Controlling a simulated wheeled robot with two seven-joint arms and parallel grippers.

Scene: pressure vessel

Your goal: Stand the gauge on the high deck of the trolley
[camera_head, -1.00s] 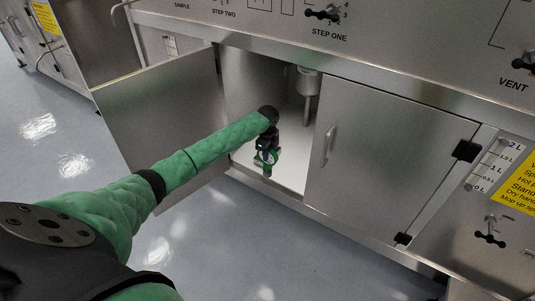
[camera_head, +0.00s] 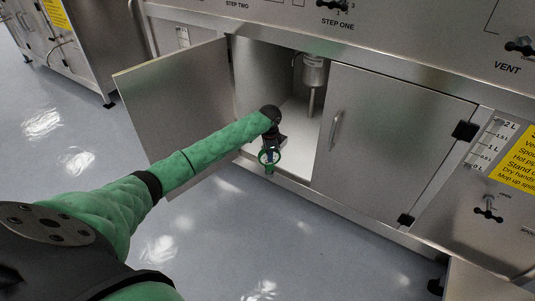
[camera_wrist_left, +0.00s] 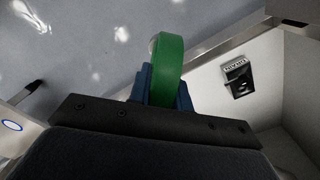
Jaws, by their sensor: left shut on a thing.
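The gauge (camera_head: 271,157) is a small round thing with a green rim, seen small at the end of my left arm in the head view. In the left wrist view its green band (camera_wrist_left: 170,66) stands between the blue fingers. My left gripper (camera_head: 269,152) is shut on it, in front of the open cupboard's sill. The gauge's face is turned away from the wrist view. I cannot make out the trolley for certain; a flat grey surface (camera_head: 485,281) shows at the bottom right corner. My right gripper is out of view.
The cupboard door (camera_head: 170,105) stands open to the left; the other door (camera_head: 385,145) is shut. A metal cylinder (camera_head: 315,72) hangs inside the cupboard. A black labelled item (camera_wrist_left: 238,78) shows in the wrist view. The floor (camera_head: 260,235) in front is clear.

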